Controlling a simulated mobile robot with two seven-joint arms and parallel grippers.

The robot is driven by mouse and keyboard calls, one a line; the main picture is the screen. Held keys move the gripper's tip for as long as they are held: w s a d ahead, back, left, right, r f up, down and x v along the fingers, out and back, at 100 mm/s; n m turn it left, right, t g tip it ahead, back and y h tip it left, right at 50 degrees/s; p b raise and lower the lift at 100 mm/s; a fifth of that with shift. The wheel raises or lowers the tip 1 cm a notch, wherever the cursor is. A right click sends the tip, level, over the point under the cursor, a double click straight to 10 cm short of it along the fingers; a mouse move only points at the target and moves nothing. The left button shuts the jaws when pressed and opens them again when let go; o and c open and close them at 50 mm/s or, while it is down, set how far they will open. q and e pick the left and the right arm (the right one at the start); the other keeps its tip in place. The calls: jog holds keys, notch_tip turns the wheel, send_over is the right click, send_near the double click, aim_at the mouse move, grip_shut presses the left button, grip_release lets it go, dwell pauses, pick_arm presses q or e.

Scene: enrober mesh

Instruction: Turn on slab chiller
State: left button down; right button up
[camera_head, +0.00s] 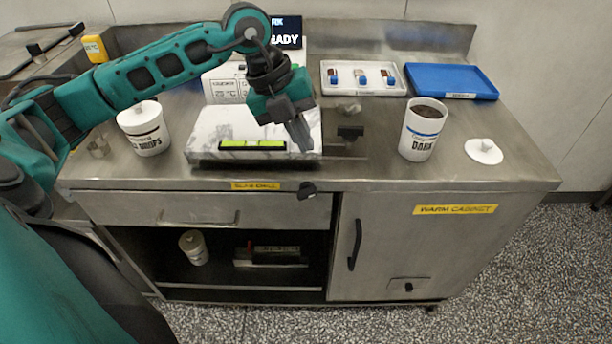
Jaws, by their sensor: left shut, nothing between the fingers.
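A pale marble slab (205,140) lies on the steel counter, with a bright green and black bar (252,145) on its front part. Below it, on the counter's front edge, is a yellow label (255,186), apparently reading slab chill. A black knob (307,190) sits just right of that label. My left gripper (303,146) is shut and empty, pointing down over the slab's right front part, above and behind the knob. The arm hides part of the slab and a dark screen (287,32) reading "ADY". My right gripper is not in view.
A lidded white tub (144,130) stands left of the slab. An open tub marked DARK (421,131), a white lid (484,151), a white tray (388,90) and a blue tray (450,80) are to the right. A warm cabinet (390,240) is below right.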

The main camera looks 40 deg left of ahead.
aim_at(311, 191)
pick_arm(q)
jog(key=s+a+r+t, duration=0.1)
jog(key=s+a+r, duration=0.1)
jog(key=s+a, duration=0.2)
jog(key=shift+a+h, duration=0.4)
jog(key=shift+a, duration=0.1)
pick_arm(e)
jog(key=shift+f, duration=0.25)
pick_arm(q)
jog(key=shift+s+f, duration=0.1)
jog(key=x, duration=1.3)
jog(key=shift+w+d+f, duration=0.2)
jog(key=shift+f, duration=0.15)
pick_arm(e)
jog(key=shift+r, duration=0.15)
pick_arm(q)
jog(key=shift+w+d, duration=0.1)
jog(key=shift+w, duration=0.05)
jog(key=shift+r+y, duration=0.1)
jog(key=shift+y, duration=0.2)
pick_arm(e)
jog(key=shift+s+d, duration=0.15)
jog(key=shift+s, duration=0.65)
